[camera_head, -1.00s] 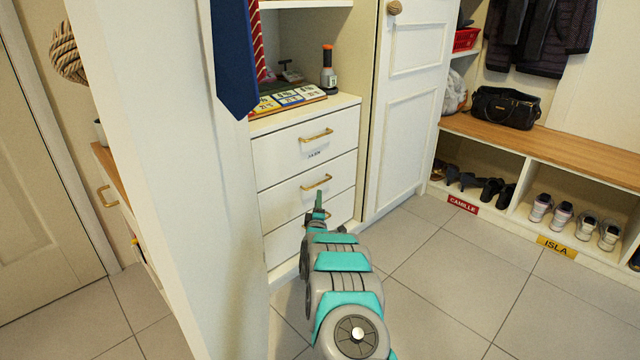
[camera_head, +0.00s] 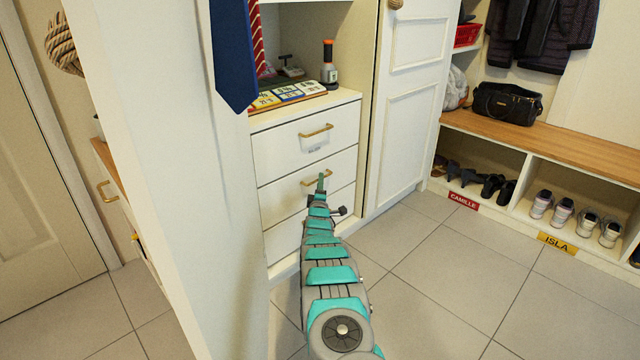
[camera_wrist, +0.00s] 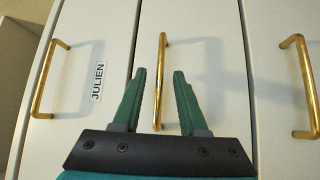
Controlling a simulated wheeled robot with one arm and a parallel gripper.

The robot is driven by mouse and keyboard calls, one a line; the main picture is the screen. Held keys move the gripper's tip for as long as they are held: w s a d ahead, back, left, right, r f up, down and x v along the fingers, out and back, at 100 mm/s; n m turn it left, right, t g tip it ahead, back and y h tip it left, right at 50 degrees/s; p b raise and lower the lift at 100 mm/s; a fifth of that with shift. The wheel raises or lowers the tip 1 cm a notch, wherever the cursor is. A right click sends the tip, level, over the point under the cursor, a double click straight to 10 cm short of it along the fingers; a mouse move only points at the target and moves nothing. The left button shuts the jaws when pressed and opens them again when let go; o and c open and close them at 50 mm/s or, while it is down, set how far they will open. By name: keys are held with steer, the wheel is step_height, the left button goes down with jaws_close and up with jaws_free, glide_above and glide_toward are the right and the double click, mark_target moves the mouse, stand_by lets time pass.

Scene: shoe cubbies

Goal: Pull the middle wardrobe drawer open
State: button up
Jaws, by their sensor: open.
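The middle drawer (camera_head: 283,197) is a white front with a brass bar handle (camera_head: 316,182), between an upper and a lower drawer. It looks shut. In the wrist view the drawers appear turned sideways, and the middle handle (camera_wrist: 161,85) runs up between the two green fingers of my gripper (camera_wrist: 159,78). The fingers are open, one on each side of the handle, with visible gaps. I cannot tell how far the tips are from the drawer front. In the head view my gripper (camera_head: 321,186) is at the middle handle and partly covers it; the lower drawer's handle is hidden by my arm.
The upper drawer (camera_head: 290,145) has a brass handle and a label, JULIEN (camera_wrist: 98,82) in the wrist view. A tall white panel (camera_head: 150,150) stands close on the left. A closed wardrobe door (camera_head: 410,120) is at the right. The tiled floor (camera_head: 450,290) is clear.

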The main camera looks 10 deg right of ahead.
steer(key=shift+w, duration=0.4)
steer(key=shift+c, duration=0.2)
jaws_close()
stand_by(1.2)
